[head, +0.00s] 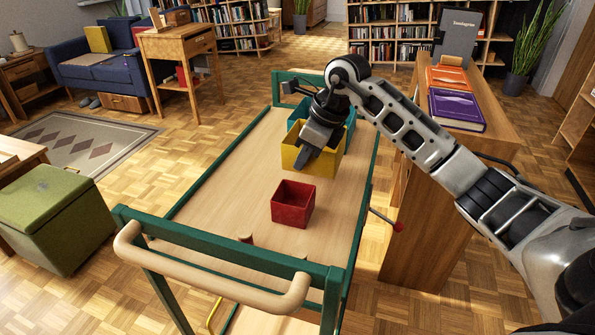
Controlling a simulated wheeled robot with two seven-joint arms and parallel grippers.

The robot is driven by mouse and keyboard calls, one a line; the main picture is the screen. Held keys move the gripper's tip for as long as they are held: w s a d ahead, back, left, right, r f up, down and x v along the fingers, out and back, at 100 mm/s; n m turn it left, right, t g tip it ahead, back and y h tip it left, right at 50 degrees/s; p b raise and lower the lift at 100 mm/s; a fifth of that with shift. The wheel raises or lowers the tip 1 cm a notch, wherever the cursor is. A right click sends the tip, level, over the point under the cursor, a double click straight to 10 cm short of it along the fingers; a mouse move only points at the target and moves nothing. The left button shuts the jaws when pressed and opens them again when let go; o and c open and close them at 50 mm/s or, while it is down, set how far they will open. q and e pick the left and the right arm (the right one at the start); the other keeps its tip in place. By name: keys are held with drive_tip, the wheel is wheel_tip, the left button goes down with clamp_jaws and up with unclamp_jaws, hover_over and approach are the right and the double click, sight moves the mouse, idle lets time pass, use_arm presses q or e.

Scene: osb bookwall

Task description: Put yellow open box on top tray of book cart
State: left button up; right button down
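The yellow open box (317,165) is over the far half of the book cart's wooden top tray (230,190). My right gripper (303,160) is at the box's near left side, with a dark finger in front of its wall. The finger hides part of the box, and I cannot tell whether the gripper is closed on the wall. Whether the box rests on the tray or hangs just above it is also unclear. My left gripper is not in view.
A red open box (292,204) stands on the tray nearer the handle (210,277). A teal box (346,133) is behind the yellow one. A wooden desk (430,215) with a purple book (456,110) is close on the right. The tray's left side is clear.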

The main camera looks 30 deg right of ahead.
drive_tip(key=shift+w+a+f, duration=0.15)
drive_tip(key=shift+w+f, duration=0.2)
drive_tip(key=shift+f, duration=0.05)
drive_tip(key=f, duration=0.3)
drive_tip(key=shift+w+a+f, duration=0.15)
drive_tip(key=shift+w+f, duration=0.1)
drive_tip(key=shift+f, duration=0.15)
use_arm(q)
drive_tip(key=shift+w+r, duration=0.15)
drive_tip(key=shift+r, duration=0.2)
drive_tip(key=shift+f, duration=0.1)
use_arm(e)
drive_tip(key=c, duration=2)
unclamp_jaws()
drive_tip(key=shift+f, duration=0.1)
drive_tip(key=o, duration=0.3)
